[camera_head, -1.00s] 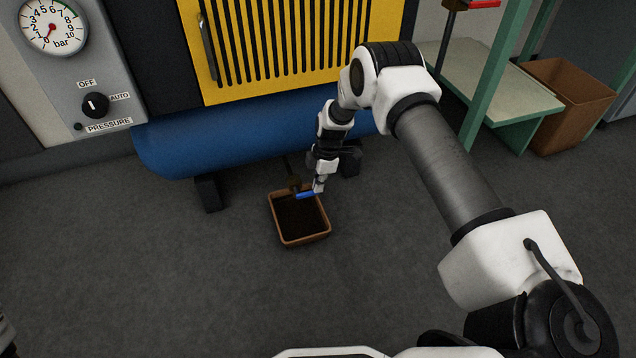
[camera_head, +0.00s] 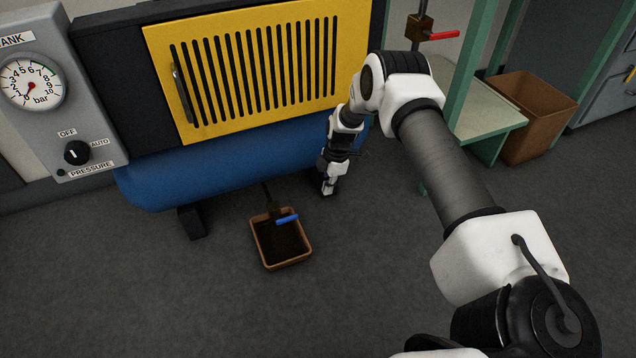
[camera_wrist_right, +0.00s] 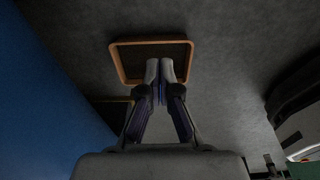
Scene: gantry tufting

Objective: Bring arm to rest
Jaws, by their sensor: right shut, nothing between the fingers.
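My right arm reaches in from the right in the head view. My right gripper (camera_head: 328,188) hangs low in front of the blue tank (camera_head: 230,160), pointing down, to the right of the blue-handled drain valve (camera_head: 287,219) and apart from it. In the right wrist view its fingers (camera_wrist_right: 160,68) are together with nothing held. Beyond the fingertips is the brown tray (camera_wrist_right: 125,62) on the floor; a blue bit shows between the fingers. My left gripper is not in view.
The brown tray (camera_head: 262,252) stands on the floor under the valve. A yellow grille (camera_head: 160,60) with a handle and a pressure panel (camera_head: 85,110) are behind. A green-framed bench (camera_head: 490,120), a red-handled valve (camera_head: 440,36) and a brown bin (camera_head: 545,105) are at right. The front floor is clear.

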